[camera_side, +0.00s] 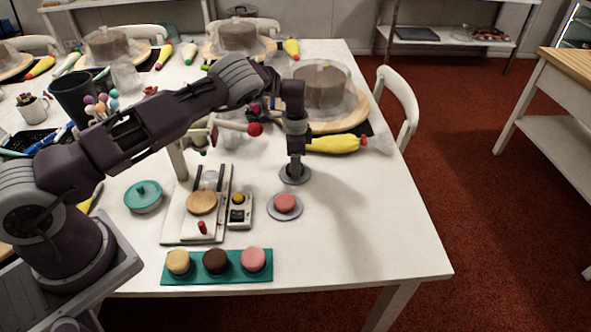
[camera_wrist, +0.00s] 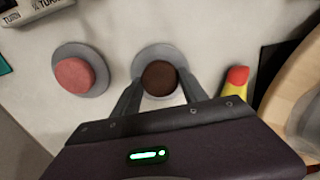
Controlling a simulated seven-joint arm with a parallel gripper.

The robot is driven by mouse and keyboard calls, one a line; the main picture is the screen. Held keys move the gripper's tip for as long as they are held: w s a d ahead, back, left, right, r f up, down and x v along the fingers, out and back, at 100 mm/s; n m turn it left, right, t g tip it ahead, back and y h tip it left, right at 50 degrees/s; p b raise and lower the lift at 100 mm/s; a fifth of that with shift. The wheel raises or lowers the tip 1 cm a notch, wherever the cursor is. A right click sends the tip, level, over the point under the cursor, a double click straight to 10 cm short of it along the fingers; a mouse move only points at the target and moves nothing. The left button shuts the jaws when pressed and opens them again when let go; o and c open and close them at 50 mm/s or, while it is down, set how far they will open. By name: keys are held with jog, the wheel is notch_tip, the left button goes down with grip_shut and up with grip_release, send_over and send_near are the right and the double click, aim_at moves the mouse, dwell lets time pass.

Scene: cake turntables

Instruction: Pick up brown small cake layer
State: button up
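A small brown cake layer (camera_wrist: 159,78) sits on a grey round plate (camera_wrist: 150,53) in the wrist view. My gripper (camera_wrist: 161,82) is open, with one fingertip on each side of the brown layer's near part; I cannot tell whether they touch it. In the side view my gripper (camera_side: 295,168) points straight down over that plate (camera_side: 295,178) and hides the layer. Another brown layer (camera_side: 215,261) lies between a cream one (camera_side: 178,261) and a pink one (camera_side: 253,260) on a teal mat (camera_side: 240,280).
A pink layer (camera_side: 285,202) on a grey plate stands close in front of my gripper. A yellow piping bag (camera_side: 335,144) and a large covered cake (camera_side: 322,88) are just behind. A board with a small device (camera_side: 240,211) is to the left. The table's right front is clear.

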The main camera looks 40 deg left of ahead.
jog(key=c, duration=0.3)
jog(key=shift+r, duration=3.5)
